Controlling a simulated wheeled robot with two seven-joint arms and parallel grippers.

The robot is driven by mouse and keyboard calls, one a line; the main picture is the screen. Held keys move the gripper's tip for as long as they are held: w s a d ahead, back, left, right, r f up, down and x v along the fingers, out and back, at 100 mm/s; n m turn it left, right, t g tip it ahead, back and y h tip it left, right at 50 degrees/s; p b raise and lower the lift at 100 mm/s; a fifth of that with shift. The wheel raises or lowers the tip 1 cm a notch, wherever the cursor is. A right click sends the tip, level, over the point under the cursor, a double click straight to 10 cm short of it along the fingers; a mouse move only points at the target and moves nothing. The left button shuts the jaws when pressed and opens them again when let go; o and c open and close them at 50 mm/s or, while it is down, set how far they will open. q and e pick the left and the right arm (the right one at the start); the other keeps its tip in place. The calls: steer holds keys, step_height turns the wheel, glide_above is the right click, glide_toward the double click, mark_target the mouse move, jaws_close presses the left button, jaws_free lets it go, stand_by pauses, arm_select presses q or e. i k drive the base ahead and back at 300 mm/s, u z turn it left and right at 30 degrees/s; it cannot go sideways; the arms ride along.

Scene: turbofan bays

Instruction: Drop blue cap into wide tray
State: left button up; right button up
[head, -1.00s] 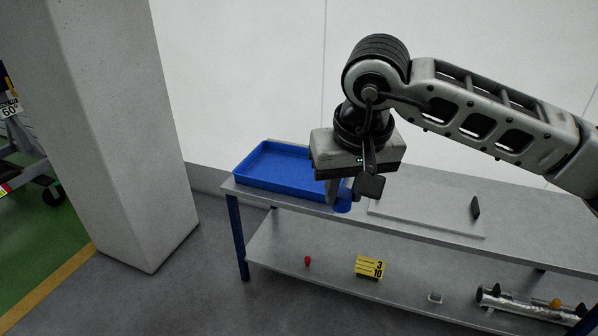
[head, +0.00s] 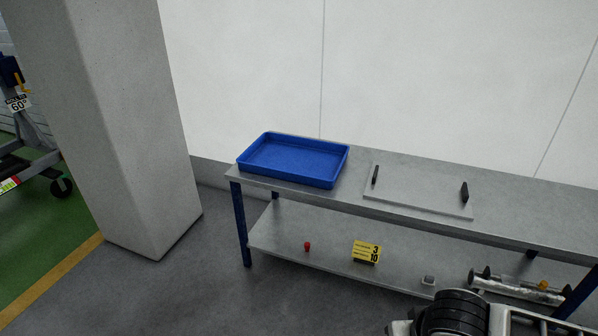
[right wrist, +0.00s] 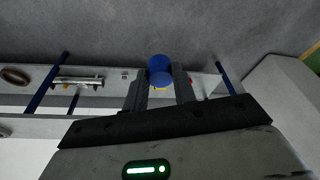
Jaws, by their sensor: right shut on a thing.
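The blue cap (right wrist: 160,68) shows in the right wrist view as a short blue cylinder between the fingertips of my right gripper (right wrist: 161,80). The fingers are shut on it and hold it in the air. In the head view the wide tray (head: 291,160) is a shallow blue rectangle at the left end of the grey bench top, and it looks empty. Part of my right arm shows at the bottom right of the head view, in front of the bench; the cap and fingers are out of that view. My left gripper is not in view.
A flat grey plate with two dark handles (head: 418,191) lies right of the tray. A concrete pillar (head: 110,130) stands left.

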mark_target(299, 162)
steer(key=z, duration=0.65)
steer(key=i, duration=2)
steer(key=u, duration=1.65)
steer(key=i, duration=0.45)
steer(key=u, duration=0.3)
